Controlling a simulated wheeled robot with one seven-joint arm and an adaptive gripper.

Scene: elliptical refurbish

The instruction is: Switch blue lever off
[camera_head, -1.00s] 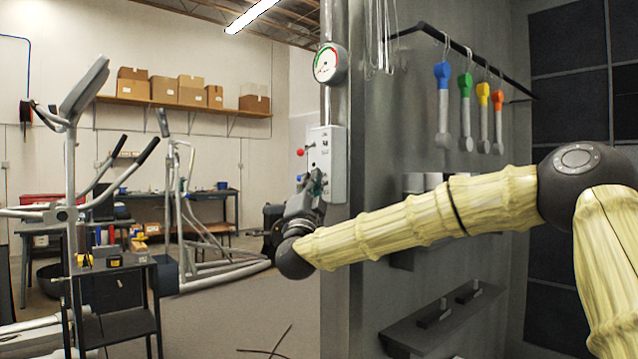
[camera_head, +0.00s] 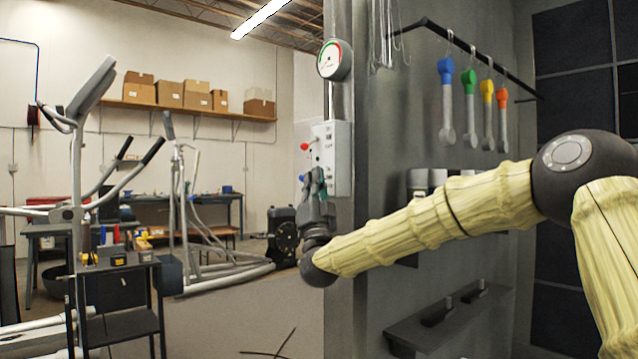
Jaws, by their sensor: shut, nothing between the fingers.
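A pale grey control box (camera_head: 338,158) is mounted on the edge of the grey wall in the middle of the head view. A red-knobbed lever (camera_head: 304,146) sticks out from its left side. A small blue spot (camera_head: 301,178) lower down, just left of my fingertips, looks like the blue lever's knob; its position is too small to read. My gripper (camera_head: 316,178) is shut and points upward in front of the box's lower left part. It hides some of the box and levers, and I cannot tell whether it touches the blue lever.
A round gauge (camera_head: 335,60) sits above the box. Tools with blue (camera_head: 446,100), green, yellow and orange heads hang from a black rail. A wall shelf (camera_head: 440,320) is low at right. Exercise machines (camera_head: 75,150) and a black cart stand left, with floor between.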

